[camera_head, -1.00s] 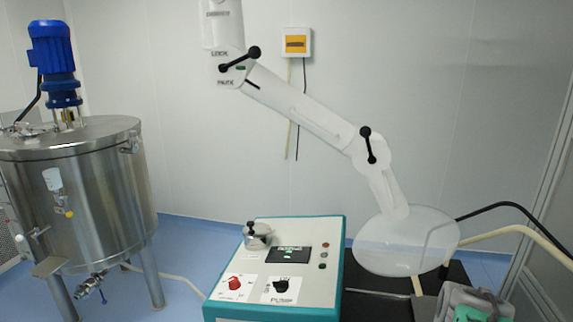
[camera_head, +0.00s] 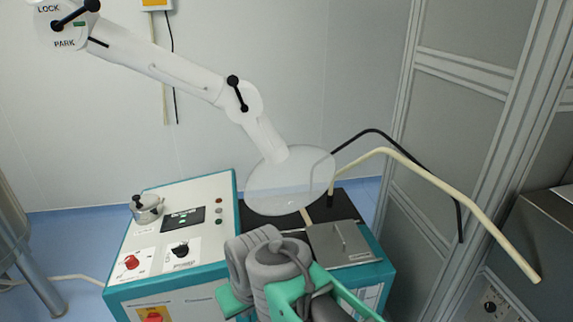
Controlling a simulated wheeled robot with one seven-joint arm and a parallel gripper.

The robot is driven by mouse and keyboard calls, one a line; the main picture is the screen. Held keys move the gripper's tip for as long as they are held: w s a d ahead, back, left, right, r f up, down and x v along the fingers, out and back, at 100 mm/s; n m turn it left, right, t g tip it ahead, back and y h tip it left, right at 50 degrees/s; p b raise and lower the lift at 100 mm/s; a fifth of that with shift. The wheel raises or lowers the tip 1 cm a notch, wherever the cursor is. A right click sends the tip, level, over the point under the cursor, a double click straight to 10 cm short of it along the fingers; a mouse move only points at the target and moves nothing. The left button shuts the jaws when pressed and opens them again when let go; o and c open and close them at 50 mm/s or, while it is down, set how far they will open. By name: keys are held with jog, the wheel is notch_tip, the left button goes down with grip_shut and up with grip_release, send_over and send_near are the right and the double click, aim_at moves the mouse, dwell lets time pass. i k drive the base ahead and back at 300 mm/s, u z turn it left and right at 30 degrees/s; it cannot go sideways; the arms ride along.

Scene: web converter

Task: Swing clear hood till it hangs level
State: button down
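The clear hood (camera_head: 290,190) is a round, see-through disc on the lower end of a jointed white arm (camera_head: 160,62). It hangs over the back of the bench, beside the control panel, and looks tilted, its right side higher in the picture. A black lever (camera_head: 237,92) sits on the joint above it. My grey and green arm end, with my gripper (camera_head: 305,292), shows at the bottom, in front of and below the hood with a gap between. Its fingers are not clear, so its opening cannot be told.
The teal and white control box (camera_head: 172,222) has knobs and a small metal pot (camera_head: 146,208) on top. Black (camera_head: 400,160) and cream (camera_head: 440,182) tubes arch at right, near a framed partition (camera_head: 440,120).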

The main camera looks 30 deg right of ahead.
aim_at(288, 187)
jog(key=z, duration=0.85)
